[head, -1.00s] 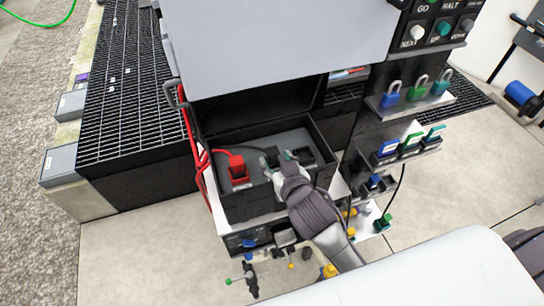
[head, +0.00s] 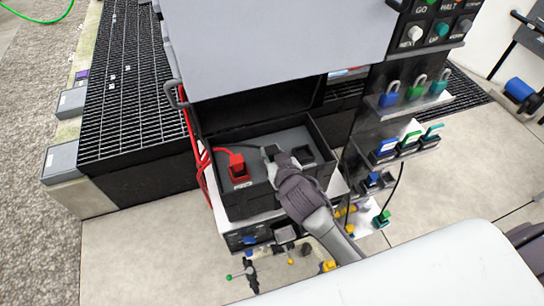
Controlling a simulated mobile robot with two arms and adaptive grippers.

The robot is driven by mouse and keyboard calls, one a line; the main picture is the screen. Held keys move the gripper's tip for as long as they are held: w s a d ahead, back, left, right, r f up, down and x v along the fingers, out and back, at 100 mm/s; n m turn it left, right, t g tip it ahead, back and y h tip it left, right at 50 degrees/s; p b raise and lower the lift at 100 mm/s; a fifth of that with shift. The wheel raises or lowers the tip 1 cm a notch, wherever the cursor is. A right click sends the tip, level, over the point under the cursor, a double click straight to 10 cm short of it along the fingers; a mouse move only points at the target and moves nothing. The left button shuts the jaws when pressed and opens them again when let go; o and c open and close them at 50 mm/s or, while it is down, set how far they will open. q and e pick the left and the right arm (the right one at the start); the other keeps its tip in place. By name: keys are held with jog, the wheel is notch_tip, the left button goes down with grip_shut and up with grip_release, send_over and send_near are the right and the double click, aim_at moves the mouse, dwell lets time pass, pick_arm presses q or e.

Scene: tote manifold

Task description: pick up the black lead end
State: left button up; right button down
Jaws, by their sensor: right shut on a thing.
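The black lead (head: 240,145) runs from the left wall of the dark open tote (head: 238,208) to my right gripper (head: 272,157). My right gripper reaches into the tote from the lower right and is shut on the black lead end, which it mostly hides. Whether the end sits in a slot or is raised cannot be told. The red lead end (head: 238,168) stands in the left part of the tote, apart from the gripper. My left gripper is out of view.
A dark square opening (head: 302,155) lies just right of the gripper. A grey lid or panel (head: 275,40) overhangs the tote's back. Padlocks (head: 416,88) and coloured tags (head: 410,140) sit on shelves at right. Small valves (head: 285,235) stand below the tote.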

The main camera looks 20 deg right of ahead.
aim_at(272, 149)
jog(key=shift+r, duration=0.1)
jog(key=shift+r, duration=0.55)
notch_tip(272, 149, up, 3)
jog(key=shift+f+b, duration=0.1)
jog(key=shift+b, duration=0.35)
jog(key=s+d+r+b, duration=0.1)
jog(key=s+d+r, duration=0.4)
jog(key=d, duration=0.5)
notch_tip(272, 149, up, 2)
jog(key=shift+d+b, duration=0.25)
jog(key=shift+b, duration=0.1)
